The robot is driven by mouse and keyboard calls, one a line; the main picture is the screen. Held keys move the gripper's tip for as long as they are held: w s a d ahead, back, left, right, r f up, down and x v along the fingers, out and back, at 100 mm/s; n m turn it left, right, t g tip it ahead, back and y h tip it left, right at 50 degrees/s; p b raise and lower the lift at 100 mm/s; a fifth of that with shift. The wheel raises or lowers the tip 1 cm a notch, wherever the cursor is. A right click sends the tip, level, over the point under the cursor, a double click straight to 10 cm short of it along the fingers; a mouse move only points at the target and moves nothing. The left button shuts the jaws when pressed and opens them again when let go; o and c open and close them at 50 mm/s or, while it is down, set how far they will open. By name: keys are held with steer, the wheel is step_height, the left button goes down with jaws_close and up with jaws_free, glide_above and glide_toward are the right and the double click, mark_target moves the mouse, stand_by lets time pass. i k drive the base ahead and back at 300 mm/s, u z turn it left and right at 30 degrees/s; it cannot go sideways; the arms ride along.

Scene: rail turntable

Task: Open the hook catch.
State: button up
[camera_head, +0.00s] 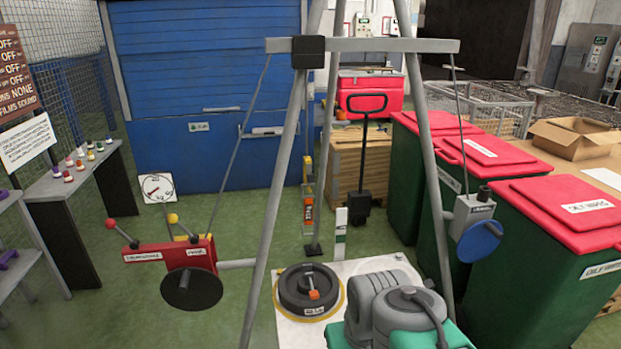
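I cannot pick out the hook catch for certain. A round black base (309,288) with a small orange-tipped part on top lies on a white plate (290,332). Behind it stands a narrow upright piece in yellow and orange (308,205), too small to read in detail. A red unit (172,253) with ball-ended levers and a dark disc is at the left. A grey box (470,212) with a blue disc is at the right. My gripper is not recognisable in view. The lower right of the plate is hidden.
A grey frame (283,190) with slanted legs and a crossbeam (385,45) stands across the middle. Red-lidded green bins (545,260) block the right. A dark bench (72,183) with small coloured knobs is at the left. Green floor (95,320) is clear at lower left.

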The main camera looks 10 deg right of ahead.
mark_target(309, 176)
steer(key=z, duration=0.15)
steer(key=i, duration=0.55)
steer(key=u, duration=1.8)
